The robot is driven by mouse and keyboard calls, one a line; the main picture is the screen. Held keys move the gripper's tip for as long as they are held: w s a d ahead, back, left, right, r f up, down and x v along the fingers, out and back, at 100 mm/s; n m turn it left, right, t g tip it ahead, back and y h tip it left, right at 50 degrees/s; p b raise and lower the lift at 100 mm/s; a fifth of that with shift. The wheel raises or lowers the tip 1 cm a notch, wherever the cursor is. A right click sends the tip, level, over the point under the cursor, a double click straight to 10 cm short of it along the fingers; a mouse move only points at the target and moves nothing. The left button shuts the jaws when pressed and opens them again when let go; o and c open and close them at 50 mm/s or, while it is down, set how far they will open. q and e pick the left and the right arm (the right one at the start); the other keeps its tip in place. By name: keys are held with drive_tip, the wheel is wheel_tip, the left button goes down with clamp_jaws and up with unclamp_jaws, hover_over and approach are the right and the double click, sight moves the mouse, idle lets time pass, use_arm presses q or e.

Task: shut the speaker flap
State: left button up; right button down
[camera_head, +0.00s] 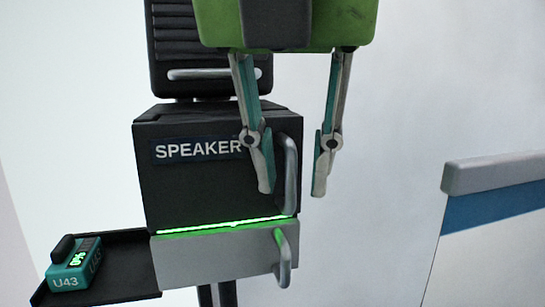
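The speaker flap (190,190) is the dark front of a box labelled "SPEAKER" in the middle of the head view. It has a vertical silver handle (289,175) at its right side. The flap looks roughly in line with the box, and I cannot tell whether it is slightly ajar. My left gripper (291,192) hangs down from the top with its fingers spread. The handle shows between its two fingers, and I cannot tell whether they are around it or in front of it. The gripper covers the end of the label. My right gripper is not in view.
A green light strip (222,227) runs under the flap, above a grey drawer (205,262) with its own handle (283,258). A black side tray (130,265) holds a teal device marked U43 (72,272). A chair-like back (180,50) rises behind. A grey-topped panel (490,235) stands right.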

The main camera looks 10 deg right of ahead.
use_arm(q)
drive_tip(key=shift+r, duration=0.15)
drive_tip(key=v, duration=1.1)
drive_tip(key=shift+r, duration=0.35)
drive_tip(key=shift+s+a, duration=0.1)
drive_tip(key=shift+s, duration=0.05)
